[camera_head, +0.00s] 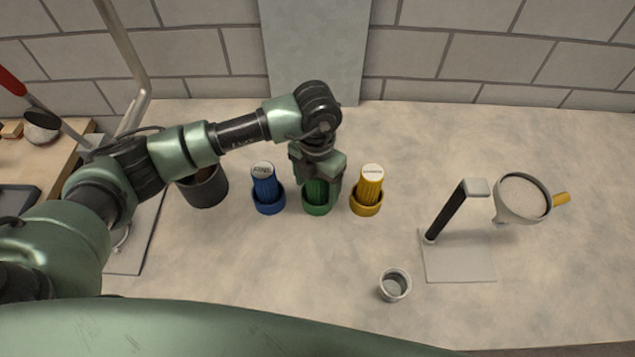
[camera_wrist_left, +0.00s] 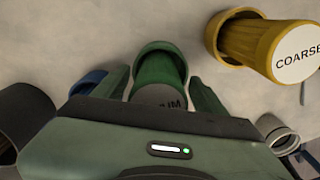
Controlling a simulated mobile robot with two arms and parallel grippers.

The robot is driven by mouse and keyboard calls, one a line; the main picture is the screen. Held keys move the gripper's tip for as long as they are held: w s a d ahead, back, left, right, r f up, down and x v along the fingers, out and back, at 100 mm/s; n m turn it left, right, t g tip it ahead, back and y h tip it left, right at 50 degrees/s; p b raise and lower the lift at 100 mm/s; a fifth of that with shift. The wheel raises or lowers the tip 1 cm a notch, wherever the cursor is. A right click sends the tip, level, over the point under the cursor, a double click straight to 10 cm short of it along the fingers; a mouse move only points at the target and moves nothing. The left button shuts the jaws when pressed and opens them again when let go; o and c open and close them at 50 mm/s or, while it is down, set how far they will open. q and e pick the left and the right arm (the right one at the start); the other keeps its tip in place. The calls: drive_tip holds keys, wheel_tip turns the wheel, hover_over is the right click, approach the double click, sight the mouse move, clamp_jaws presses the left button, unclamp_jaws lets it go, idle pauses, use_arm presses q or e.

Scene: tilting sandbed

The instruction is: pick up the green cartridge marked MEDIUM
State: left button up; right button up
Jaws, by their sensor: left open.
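The green cartridge (camera_head: 316,189) stands in a green ring holder (camera_head: 318,210) in the middle of the counter. My left gripper (camera_head: 317,183) is over it and hides its top in the head view. In the left wrist view the green cartridge (camera_wrist_left: 160,78) lies between the two fingers of the open left gripper (camera_wrist_left: 165,92). My right gripper is not in view.
A blue cartridge (camera_head: 264,186) stands close on the left and a yellow one (camera_head: 369,183), marked COARSE in the wrist view, on the right. A dark pot (camera_head: 207,187) is farther left. A small metal cup (camera_head: 394,285) and a stand (camera_head: 457,258) with a pan-like dish (camera_head: 521,197) are at right.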

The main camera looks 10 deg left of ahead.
use_arm(q)
drive_tip(key=c, duration=1.5)
drive_tip(key=shift+r, duration=0.1)
drive_tip(key=shift+c, duration=0.2)
